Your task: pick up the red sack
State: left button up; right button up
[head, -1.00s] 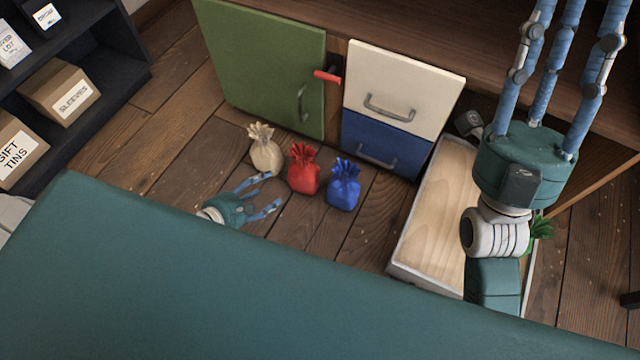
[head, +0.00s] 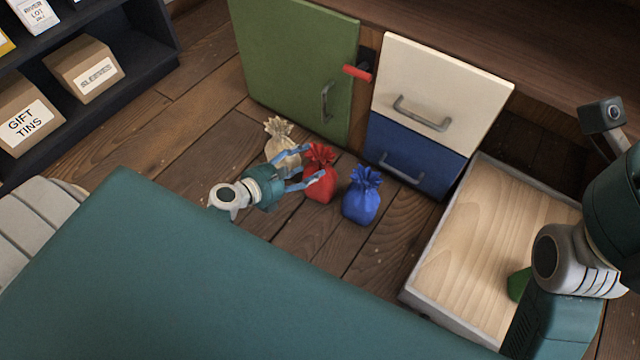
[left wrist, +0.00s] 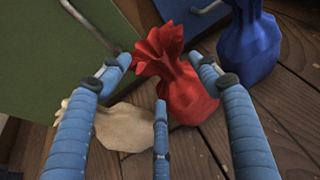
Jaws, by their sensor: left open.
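The red sack (head: 320,178) stands on the wooden floor between the cream sack (head: 281,140) and the blue sack (head: 362,196). My left gripper (head: 306,177) is open at the near left side of the red sack, its fingers reaching to it. In the left wrist view the red sack (left wrist: 184,88) sits between and beyond the spread fingers; I cannot tell whether any finger touches it. The cream sack (left wrist: 122,128) lies behind the left finger there, and the blue sack (left wrist: 249,45) is at the upper right. My right arm is at the right edge, its fingers out of frame.
A green door (head: 290,65), a white drawer (head: 440,85) and a blue drawer (head: 412,158) stand behind the sacks. An open wooden drawer (head: 480,235) with something green lies right. A dark shelf (head: 130,75) with boxes stands at left.

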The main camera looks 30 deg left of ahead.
aim_at(314, 170)
pick_arm(q)
jog(key=x, duration=0.2)
jog(key=b+x, duration=0.1)
jog(key=shift+w+d+f+b, duration=0.1)
jog(key=shift+w+f+b, duration=0.15)
jog(key=shift+f+b, duration=0.1)
jog(key=shift+d+r, duration=0.1)
grip_shut()
